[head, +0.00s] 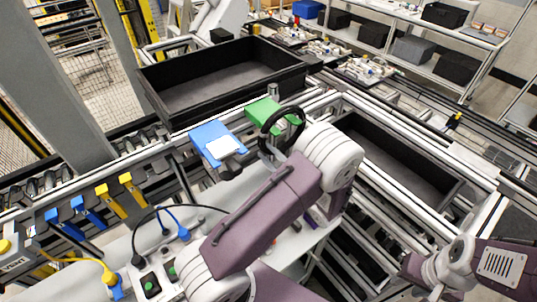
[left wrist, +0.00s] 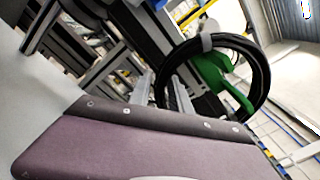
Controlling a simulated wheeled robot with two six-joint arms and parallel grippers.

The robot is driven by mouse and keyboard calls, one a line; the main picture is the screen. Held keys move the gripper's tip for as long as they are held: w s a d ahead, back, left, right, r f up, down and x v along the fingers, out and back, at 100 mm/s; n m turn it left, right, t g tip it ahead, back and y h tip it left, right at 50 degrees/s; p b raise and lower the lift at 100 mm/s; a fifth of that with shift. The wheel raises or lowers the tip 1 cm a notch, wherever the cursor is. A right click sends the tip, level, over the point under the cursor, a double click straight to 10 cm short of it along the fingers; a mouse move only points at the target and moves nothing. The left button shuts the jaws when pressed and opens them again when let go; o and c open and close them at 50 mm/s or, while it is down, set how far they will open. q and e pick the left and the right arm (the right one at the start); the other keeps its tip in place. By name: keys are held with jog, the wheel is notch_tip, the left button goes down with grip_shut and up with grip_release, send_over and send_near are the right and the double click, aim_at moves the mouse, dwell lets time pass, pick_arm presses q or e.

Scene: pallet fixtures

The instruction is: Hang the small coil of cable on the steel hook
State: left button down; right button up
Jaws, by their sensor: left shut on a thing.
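The small coil of cable (head: 299,118) is a black ring, held up beside a green block (head: 262,109) in the head view. In the left wrist view the coil (left wrist: 262,82) has a pale tie at its top, and green parts show through and beside it. My right gripper (head: 411,267) is partly seen at lower right, apart from the coil.
A blue fixture with a white top (head: 215,143) stands left of the coil. Black crates stand behind (head: 222,85) and at right (head: 400,165).

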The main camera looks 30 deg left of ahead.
pick_arm(q)
jog(key=shift+s+r, duration=0.1)
jog(key=shift+r, duration=0.45)
jog(key=v, duration=0.9)
jog(key=shift+f, duration=0.15)
dwell(0.7)
